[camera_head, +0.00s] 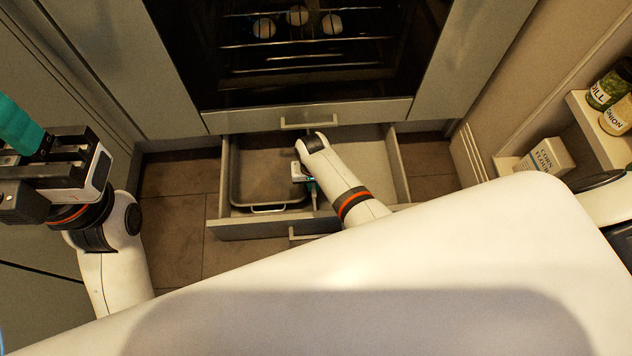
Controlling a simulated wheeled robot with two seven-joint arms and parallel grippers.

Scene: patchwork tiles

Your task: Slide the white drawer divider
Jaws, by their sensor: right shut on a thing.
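The drawer (262,229) below the oven is pulled open. The white divider (316,200) stands inside it near the middle, mostly hidden by my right arm and gripper. My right gripper (311,186) reaches down into the drawer and is shut on the divider; the exact contact is hard to see. My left gripper (18,140) is raised at the far left, away from the drawer, with its teal fingers partly at the picture edge. I cannot tell how far apart they are.
A grey metal tray (262,172) fills the drawer's left part. The drawer's right part looks bare. The oven (300,55) is above. At the right, a shelf holds a corn flour box (545,157) and spice jars (611,88).

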